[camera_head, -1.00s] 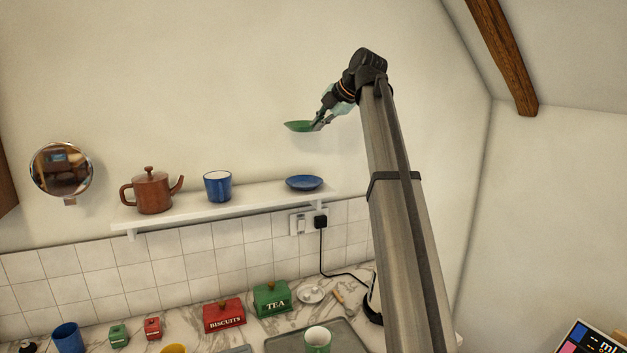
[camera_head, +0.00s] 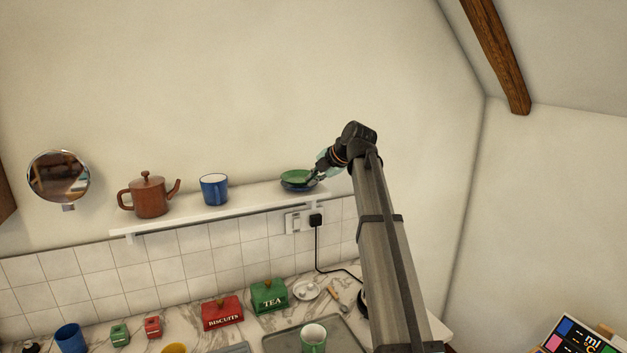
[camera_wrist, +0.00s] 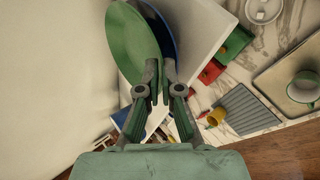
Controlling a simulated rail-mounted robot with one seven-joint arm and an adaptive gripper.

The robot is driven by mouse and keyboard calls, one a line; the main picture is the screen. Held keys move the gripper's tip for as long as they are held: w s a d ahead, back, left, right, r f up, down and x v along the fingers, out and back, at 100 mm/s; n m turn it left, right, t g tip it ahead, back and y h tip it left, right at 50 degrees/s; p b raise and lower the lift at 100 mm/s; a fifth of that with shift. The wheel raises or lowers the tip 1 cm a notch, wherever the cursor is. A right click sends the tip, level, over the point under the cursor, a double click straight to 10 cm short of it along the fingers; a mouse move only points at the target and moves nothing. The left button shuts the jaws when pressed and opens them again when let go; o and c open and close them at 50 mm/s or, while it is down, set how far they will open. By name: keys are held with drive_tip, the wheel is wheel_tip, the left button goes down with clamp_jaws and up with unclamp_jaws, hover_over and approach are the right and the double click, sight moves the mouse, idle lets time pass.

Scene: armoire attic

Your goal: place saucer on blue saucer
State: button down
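The green saucer (camera_head: 297,177) is level directly over the blue saucer (camera_head: 292,187) at the right end of the white shelf. Only the blue saucer's rim shows below it; I cannot tell whether the two touch. My gripper (camera_head: 314,178) reaches in from the right and is shut on the green saucer's rim. In the wrist view the fingertips (camera_wrist: 160,72) are close together at the edge of the green saucer (camera_wrist: 133,42), with the blue saucer (camera_wrist: 159,28) close behind it.
The white shelf (camera_head: 240,207) also holds a blue mug (camera_head: 214,189) and a brown teapot (camera_head: 150,196) to the left. A plug (camera_head: 315,220) and cable are below the shelf. The counter below carries tins, cups and a tray (camera_head: 348,338). The wall above the shelf is clear.

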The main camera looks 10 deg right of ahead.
drive_tip(key=shift+f, duration=0.55)
drive_tip(key=c, duration=1.3)
unclamp_jaws()
drive_tip(key=shift+f, duration=0.1)
drive_tip(key=b+v, duration=0.3)
drive_tip(key=v, duration=0.9)
